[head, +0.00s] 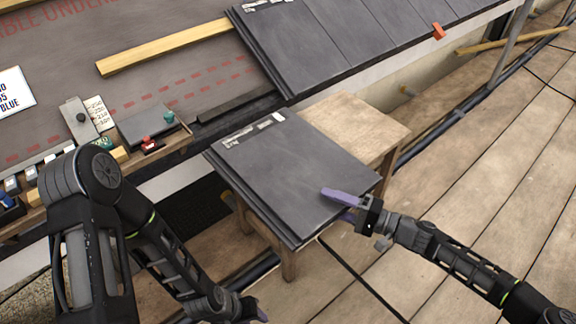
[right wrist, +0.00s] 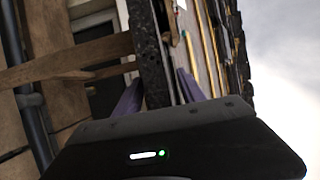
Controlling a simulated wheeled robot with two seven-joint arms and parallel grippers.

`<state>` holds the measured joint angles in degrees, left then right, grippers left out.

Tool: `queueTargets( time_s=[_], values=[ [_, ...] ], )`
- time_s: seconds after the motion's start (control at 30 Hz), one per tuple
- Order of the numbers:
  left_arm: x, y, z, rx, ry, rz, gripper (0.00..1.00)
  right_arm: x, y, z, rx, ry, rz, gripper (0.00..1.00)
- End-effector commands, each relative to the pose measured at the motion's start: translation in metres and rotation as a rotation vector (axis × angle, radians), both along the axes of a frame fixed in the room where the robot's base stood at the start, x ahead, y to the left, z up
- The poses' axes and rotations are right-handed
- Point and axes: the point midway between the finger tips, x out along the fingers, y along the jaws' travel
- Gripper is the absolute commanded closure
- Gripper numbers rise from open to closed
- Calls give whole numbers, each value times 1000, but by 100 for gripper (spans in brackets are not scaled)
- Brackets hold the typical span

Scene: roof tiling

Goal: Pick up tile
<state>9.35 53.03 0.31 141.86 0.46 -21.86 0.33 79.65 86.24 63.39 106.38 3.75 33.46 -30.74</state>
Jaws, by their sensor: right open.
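A dark grey slate tile (head: 285,170) lies on top of a small stack on a wooden stool, with white labels near its far left edge. My right gripper (head: 345,204) is open at the stack's near right corner. One purple finger shows above the top tile and the other lower, beside the edge. In the right wrist view the open purple fingers (right wrist: 160,92) stand on either side of a dark tile edge (right wrist: 152,50); I cannot tell whether they touch it. My left gripper (head: 250,312) is low at the bottom edge, mostly hidden, its opening unclear.
The wooden stool (head: 375,130) stands on a plank deck (head: 470,190). Behind it, laid tiles (head: 345,35) cover part of the roof, with an orange clip (head: 438,31). A wooden batten (head: 165,48) and a ledge of tools (head: 150,140) are at left.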

Motion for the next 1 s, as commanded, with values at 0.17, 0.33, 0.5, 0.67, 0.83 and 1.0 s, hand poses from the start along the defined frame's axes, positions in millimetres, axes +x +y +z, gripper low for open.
queueTargets(
  time_s=[0.17, 0.33, 0.5, 0.67, 0.83, 1.0],
  values=[
    [0, 0, 0, 0, 0, 0, 63, 0, 0, 0, 0, 0, 0, 53],
    [0, 0, 0, 0, 0, 0, 63, 0, 0, 0, 0, 0, 0, 57],
    [0, 0, 0, 0, 0, 0, 63, 0, 0, 0, 0, 0, 0, 71],
    [0, 0, 0, 0, 0, 0, 63, 0, 0, 0, 0, 0, 0, 84],
    [0, 0, 0, 0, 0, 0, 63, 0, 0, 0, 0, 0, 0, 98],
    [0, 0, 0, 0, 0, 0, 63, 0, 0, 0, 0, 0, 0, 100]
  ],
)
